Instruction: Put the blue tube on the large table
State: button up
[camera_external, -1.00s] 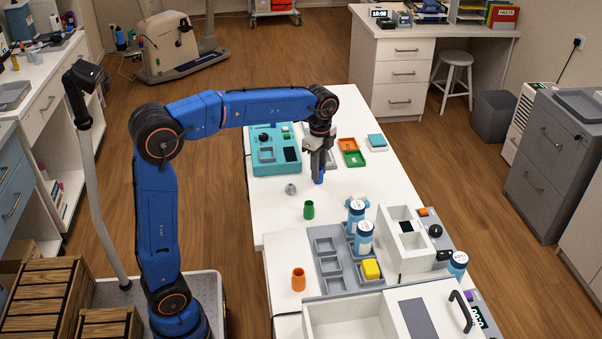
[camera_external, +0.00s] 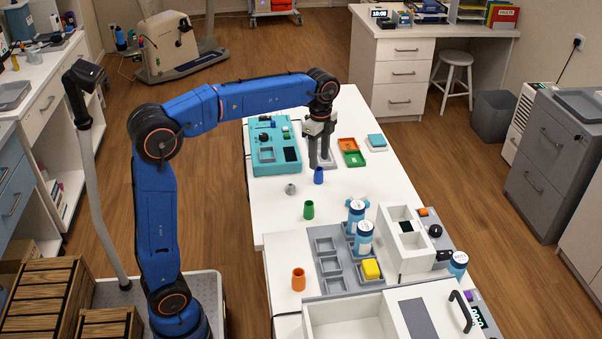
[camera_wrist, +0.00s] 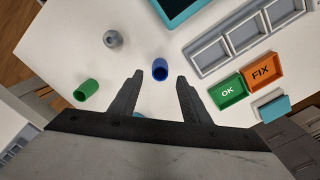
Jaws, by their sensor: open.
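In the wrist view the blue tube (camera_wrist: 160,69) shows beyond and between the two fingers. My gripper (camera_external: 322,164) is open and empty, with its fingers above and behind the tube in the external view. In the wrist view my gripper (camera_wrist: 158,80) has a wide gap between its fingers, and neither finger touches the tube.
A teal device (camera_external: 262,170) lies to the left. The OK tray (camera_wrist: 228,92) and FIX tray (camera_wrist: 261,71) lie to the right. An orange tube (camera_external: 298,279) stands nearer the front.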

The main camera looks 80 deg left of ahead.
notch_tip(320, 180, up, 7)
jog(key=shift+f, duration=0.2)
dwell(0.3)
jog(key=s+d+f+n+y, duration=0.1)
jog(key=s+d+f, duration=0.2)
jog(key=s, duration=0.4)
jog(key=s+d+f+n+y, duration=0.1)
jog(key=s+d+f, duration=0.2)
jog(key=s+d, duration=0.2)
jog(key=s+d+f+n+t+y, duration=0.1)
jog(key=s+d+f+y, duration=0.1)
jog(key=s, duration=0.7)
jog(key=shift+s+d+f+n, duration=0.15)
jog(key=shift+d+f, duration=0.1)
jog(key=shift+d, duration=0.3)
jog(key=shift+w+d+f+n, duration=0.1)
jog(key=shift+d+f+n, duration=0.1)
jog(key=shift+d, duration=0.3)
jog(key=s+d+f+n+t+h, duration=0.3)
jog(key=s+d+f+n+h, duration=0.1)
jog(key=s+d+f, duration=0.6)
notch_tip(320, 180, down, 2)
jog(key=shift+s+d+f+n+t, duration=0.2)
jog(key=shift+s+n+t, duration=0.25)
jog(key=shift+n, duration=0.2)
